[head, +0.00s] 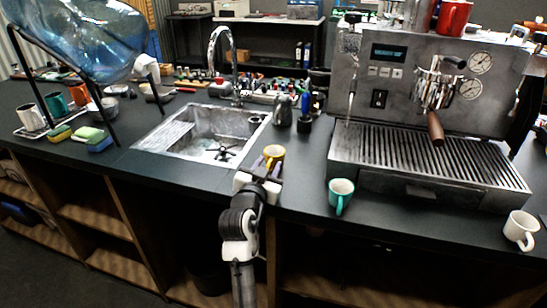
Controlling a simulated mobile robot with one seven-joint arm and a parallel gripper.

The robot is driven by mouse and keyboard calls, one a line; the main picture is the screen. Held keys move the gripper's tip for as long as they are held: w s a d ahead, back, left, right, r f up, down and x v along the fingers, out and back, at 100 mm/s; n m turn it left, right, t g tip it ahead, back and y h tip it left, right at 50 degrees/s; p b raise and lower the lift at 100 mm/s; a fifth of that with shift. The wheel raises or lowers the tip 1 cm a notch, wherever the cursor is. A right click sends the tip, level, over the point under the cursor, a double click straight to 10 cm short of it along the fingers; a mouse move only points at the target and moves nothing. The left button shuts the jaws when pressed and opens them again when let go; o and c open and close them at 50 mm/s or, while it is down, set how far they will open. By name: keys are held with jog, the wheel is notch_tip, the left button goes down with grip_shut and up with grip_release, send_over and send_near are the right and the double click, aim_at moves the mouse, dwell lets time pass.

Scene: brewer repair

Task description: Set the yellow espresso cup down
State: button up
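The yellow espresso cup (274,152) is upright at the counter's front edge, just right of the sink. My gripper (265,166) reaches up from below the front edge, and its fingers are at the near side of the cup, by its handle. The fingers overlap the cup in this view, and the gap between them is too small to make out. I cannot tell whether they are closed on it. I also cannot tell whether the cup's base rests on the counter, because the gripper hides it.
The sink (166,138) is left of the cup. The espresso machine (400,185) stands right, with a teal cup (341,191) and a white cup (521,226) before it. A grinder-like dark tool (304,124) and a steel pitcher (283,110) stand behind. Bare counter (300,180) lies right of the cup.

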jog(key=shift+c, duration=0.4)
grip_shut()
